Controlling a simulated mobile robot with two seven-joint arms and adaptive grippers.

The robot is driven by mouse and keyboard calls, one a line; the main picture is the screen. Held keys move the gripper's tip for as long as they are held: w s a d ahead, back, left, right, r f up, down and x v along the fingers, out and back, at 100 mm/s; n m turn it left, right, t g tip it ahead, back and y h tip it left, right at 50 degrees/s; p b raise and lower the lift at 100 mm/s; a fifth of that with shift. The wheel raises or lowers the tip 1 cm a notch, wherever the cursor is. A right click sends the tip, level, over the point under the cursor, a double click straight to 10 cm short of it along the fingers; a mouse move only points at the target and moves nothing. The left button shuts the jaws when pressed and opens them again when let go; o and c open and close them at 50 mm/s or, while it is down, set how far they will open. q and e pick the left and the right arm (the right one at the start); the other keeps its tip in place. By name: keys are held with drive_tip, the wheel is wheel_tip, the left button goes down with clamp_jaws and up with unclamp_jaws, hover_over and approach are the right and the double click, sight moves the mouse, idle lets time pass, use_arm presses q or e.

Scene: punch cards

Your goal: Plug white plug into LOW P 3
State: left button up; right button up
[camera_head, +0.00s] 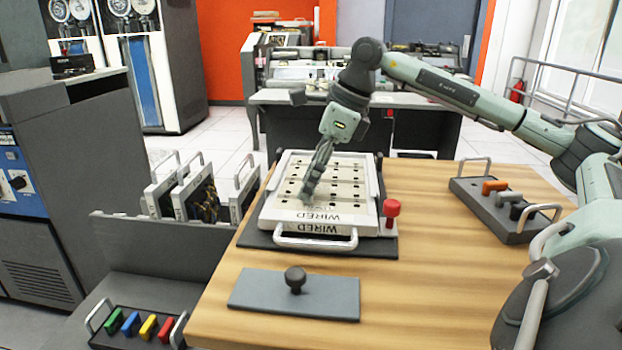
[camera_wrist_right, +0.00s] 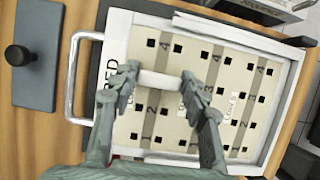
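The plugboard (camera_head: 285,213) is a white framed panel with rows of small dark holes and the word WIRED on its rim. It lies on a dark base on the wooden table. It also fills much of the right wrist view (camera_wrist_right: 285,60), where grey strips carry numbers up to 4; the row labels are too small or covered to read surely. My right gripper (camera_head: 307,195) points down over the near left part of the panel. In the wrist view its fingers (camera_wrist_right: 161,84) close on the two ends of the white plug (camera_wrist_right: 160,82). Whether the plug touches the panel is unclear. My left gripper is out of view.
A red knob (camera_head: 392,208) stands at the panel's right. A grey plate (camera_head: 335,295) with a black knob (camera_head: 295,278) lies in front. A handled tray (camera_head: 475,200) with an orange plug (camera_head: 494,187) and others sits right. Another tray (camera_head: 125,341) holds coloured plugs lower left.

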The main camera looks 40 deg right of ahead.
drive_tip(key=o, duration=0.5)
drive_tip(key=shift+f, duration=0.1)
drive_tip(key=shift+o, duration=0.2)
drive_tip(key=v, duration=1.2)
drive_tip(key=shift+w, duration=0.1)
